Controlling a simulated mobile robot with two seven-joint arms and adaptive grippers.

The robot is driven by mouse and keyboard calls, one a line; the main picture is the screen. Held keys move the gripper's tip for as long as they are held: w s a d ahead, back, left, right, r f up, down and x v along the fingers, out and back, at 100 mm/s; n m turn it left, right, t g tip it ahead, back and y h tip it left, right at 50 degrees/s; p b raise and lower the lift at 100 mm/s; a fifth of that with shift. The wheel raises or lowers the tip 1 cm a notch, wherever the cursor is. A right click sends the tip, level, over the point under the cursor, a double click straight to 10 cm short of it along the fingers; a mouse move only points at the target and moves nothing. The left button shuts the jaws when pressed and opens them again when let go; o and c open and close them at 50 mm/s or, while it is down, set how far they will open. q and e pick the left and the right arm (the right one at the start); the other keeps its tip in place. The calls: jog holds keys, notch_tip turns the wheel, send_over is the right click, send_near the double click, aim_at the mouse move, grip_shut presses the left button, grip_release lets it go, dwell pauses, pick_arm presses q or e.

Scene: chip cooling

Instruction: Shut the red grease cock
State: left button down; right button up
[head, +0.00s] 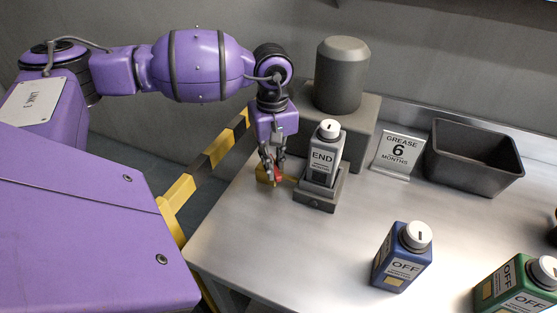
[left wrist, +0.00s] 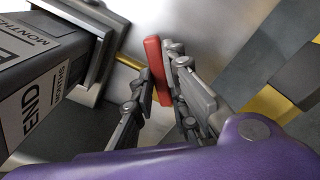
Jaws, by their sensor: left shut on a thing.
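The red grease cock has a red lever (head: 279,177) low at the left end of the metal bench, beside the grey END unit (head: 325,158). In the left wrist view the lever (left wrist: 156,66) stands crosswise to a thin brass pipe (left wrist: 131,68) that comes from the unit's base. My left gripper (head: 271,174) reaches down over the cock. Its fingers (left wrist: 152,92) are shut on the red lever, which lies against the right-hand finger. The fingers partly hide the cock in the head view. My right gripper is not in view.
A dark grey motor housing (head: 342,75) stands behind the END unit. A GREASE 6 MONTHS sign (head: 399,155) and a black bin (head: 473,160) are at the back. Blue (head: 402,259) and green (head: 515,287) OFF units stand at front right. A yellow-black rail (head: 212,160) runs left of the bench.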

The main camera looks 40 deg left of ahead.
pick_arm(q)
jog(key=shift+s+a+f+m+b, duration=0.1)
jog(key=shift+m+b, duration=0.1)
jog(key=shift+m, duration=0.25)
jog(key=shift+s+a+m+b, duration=0.1)
jog(key=shift+m+b, duration=0.05)
jog(key=shift+m, duration=0.3)
jog(key=shift+s+a+m+b, duration=0.2)
jog(key=shift+m+b, duration=0.15)
jog(key=shift+m, duration=0.55)
jog(key=m, duration=0.1)
jog(key=m+b, duration=0.1)
jog(key=m, duration=0.1)
jog(key=shift+s+a, duration=0.2)
jog(key=shift+a, duration=0.2)
jog(key=shift+a+r+m+b, duration=0.2)
jog(key=shift+a+m+b, duration=0.1)
jog(key=shift+m, duration=0.5)
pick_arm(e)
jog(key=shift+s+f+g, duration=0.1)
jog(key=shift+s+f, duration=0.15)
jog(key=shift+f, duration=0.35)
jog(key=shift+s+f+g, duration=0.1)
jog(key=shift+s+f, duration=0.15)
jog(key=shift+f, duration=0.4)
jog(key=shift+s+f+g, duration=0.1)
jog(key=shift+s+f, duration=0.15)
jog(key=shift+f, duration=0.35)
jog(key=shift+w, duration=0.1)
